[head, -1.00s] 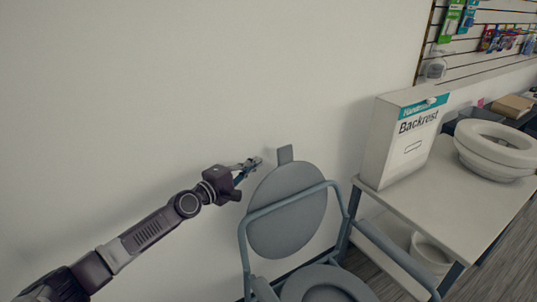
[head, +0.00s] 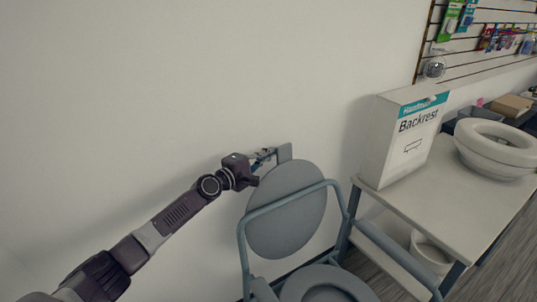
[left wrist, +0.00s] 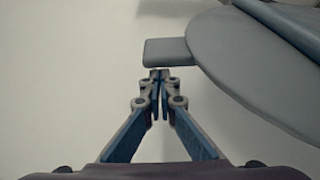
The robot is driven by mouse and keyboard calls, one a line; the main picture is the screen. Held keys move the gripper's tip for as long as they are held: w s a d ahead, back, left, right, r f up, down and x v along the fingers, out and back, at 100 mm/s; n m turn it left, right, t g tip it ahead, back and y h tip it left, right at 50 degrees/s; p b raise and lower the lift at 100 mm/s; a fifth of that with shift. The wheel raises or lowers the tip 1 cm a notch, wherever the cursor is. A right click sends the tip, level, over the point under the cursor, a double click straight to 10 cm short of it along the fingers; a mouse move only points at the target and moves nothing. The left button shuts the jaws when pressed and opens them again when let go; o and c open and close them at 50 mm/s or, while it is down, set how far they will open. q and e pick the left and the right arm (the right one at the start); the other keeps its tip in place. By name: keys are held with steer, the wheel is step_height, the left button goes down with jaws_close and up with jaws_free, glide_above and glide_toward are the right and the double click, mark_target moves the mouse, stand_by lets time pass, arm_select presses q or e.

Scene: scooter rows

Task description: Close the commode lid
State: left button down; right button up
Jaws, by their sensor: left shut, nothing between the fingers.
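My left gripper (head: 268,154) is shut and empty, close beside the left side of the tab. In the left wrist view, the gripper's fingertips (left wrist: 156,73) are just below the tab (left wrist: 166,52), and the lid (left wrist: 250,62) spreads to the right. I cannot tell whether fingertips and tab touch. The commode seat (head: 325,285) is open below. My right gripper is not in view.
A white table (head: 440,190) on the right holds a Backrest box (head: 400,140) and a white raised toilet seat (head: 497,150). A white bucket (head: 430,252) is under it. The wall at left is bare.

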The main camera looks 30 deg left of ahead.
arm_select(q)
steer(key=s+d+m+t+p, duration=0.1)
steer(key=s+d+m+p, duration=0.1)
steer(key=s+d+p, duration=0.5)
steer(key=s+d+m+t+p, duration=0.1)
steer(key=s+d+m+p, duration=0.15)
steer(key=d, duration=0.85)
steer(key=s+d+f+m+h+b, duration=0.1)
steer(key=s+d+f+m+b, duration=0.2)
steer(key=d, duration=0.6)
steer(key=s+d+f+m+h+b, duration=0.1)
steer(key=s+d+f+m+b, duration=0.3)
steer(key=s+d+f, duration=0.4)
steer(key=shift+s+d+f+t+h+b, duration=0.35)
steer(key=shift+s+d+b, duration=0.45)
steer(key=shift+d, duration=0.45)
